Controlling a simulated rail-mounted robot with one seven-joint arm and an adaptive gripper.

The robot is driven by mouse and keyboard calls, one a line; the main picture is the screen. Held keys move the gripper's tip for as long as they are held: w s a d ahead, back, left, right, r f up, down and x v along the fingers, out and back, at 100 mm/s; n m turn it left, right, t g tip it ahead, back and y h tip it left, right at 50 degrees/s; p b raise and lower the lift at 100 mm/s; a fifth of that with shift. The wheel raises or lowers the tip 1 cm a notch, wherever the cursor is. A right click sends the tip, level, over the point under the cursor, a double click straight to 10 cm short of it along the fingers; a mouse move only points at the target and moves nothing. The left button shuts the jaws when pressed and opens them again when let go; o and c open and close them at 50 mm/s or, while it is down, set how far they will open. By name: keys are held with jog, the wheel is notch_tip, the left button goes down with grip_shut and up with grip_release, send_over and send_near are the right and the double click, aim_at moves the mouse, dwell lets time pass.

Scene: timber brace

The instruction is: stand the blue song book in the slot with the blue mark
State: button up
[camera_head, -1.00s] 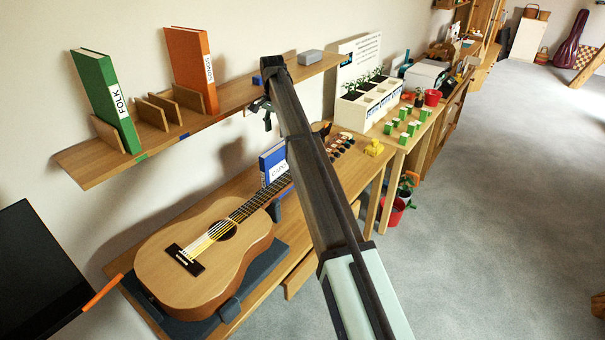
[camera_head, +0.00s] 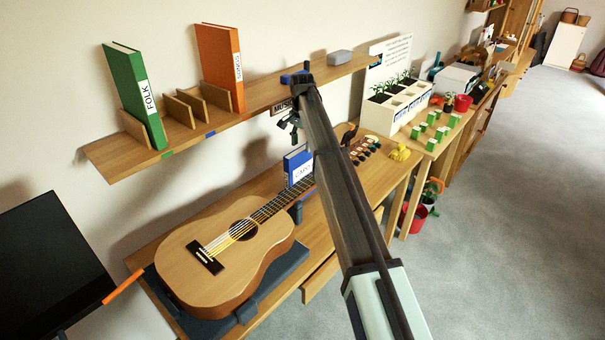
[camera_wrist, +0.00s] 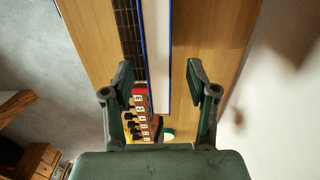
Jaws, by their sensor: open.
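The blue song book (camera_head: 297,166) stands upright on the bench behind the guitar neck. The wrist view looks down on its white page edge and blue cover (camera_wrist: 178,60). My gripper (camera_head: 291,130) is open and empty above the book. In the wrist view, its two fingers (camera_wrist: 161,85) are apart, and the book's top lies between their lines, seemingly below the tips. The blue mark (camera_head: 210,134) is on the shelf's front edge, below the wooden dividers (camera_head: 184,108). The space among those dividers holds no book.
On the wall shelf (camera_head: 120,170), a green FOLK book (camera_head: 137,97) stands left of the dividers and an orange book (camera_head: 221,68) right of them. A grey box (camera_head: 340,57) is farther right. The guitar (camera_head: 222,255) lies on the bench (camera_head: 330,225), beside the song book.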

aim_at(302, 155)
jog(key=shift+d+f+p, duration=0.1)
jog(key=shift+f+p, duration=0.95)
jog(key=shift+f, duration=1.65)
jog(key=shift+s, duration=0.1)
grip_shut()
